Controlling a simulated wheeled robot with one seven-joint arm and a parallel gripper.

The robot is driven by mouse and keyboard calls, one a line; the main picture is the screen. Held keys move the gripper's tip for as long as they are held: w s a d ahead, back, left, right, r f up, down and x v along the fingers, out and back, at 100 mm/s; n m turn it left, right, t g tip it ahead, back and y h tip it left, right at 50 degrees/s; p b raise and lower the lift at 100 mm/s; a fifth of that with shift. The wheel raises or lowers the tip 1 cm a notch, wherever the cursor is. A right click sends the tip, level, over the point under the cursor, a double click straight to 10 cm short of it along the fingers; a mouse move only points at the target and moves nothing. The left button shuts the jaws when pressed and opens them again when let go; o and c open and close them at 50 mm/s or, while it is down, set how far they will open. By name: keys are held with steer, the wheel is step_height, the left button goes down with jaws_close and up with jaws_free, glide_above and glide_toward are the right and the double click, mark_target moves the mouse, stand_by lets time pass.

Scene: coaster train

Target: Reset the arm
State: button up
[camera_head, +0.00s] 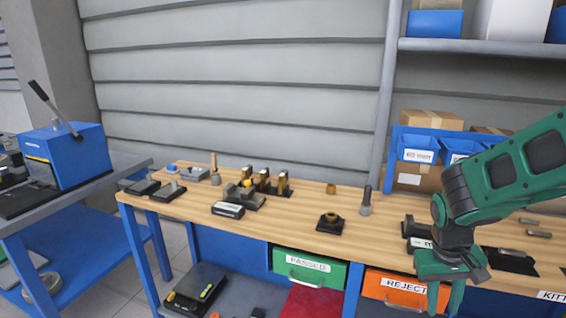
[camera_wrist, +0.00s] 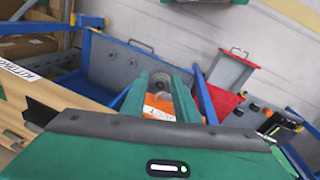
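My gripper (camera_head: 445,298) hangs at the right of the head view, fingers down, in front of the workbench's front edge and the orange REJECT drawer (camera_head: 388,285). Its two green fingers stand apart with nothing seen between them. In the wrist view the fingers (camera_wrist: 162,100) reach away from the camera, and orange shows in the gap. My green arm comes in from the right edge, bent at the wrist, and hides part of the bench.
The wooden workbench (camera_head: 290,208) carries small dark fixtures and parts, including a black block with a brass ring (camera_head: 330,223). A green PASSED drawer (camera_head: 310,268) is beside the orange one. A blue press (camera_head: 65,152) stands left. Shelves with blue bins (camera_head: 418,149) are behind.

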steer(key=s+d+r+m+y, duration=0.1)
steer(key=s+r, duration=0.3)
steer(key=s, duration=0.4)
steer(key=s+d+r+m+y, duration=0.1)
steer(key=s+d+r+m, duration=0.3)
steer(key=s, duration=0.4)
steer(key=shift+s+r, duration=0.15)
steer(key=shift+w+f, duration=0.25)
steer(key=shift+w, duration=0.4)
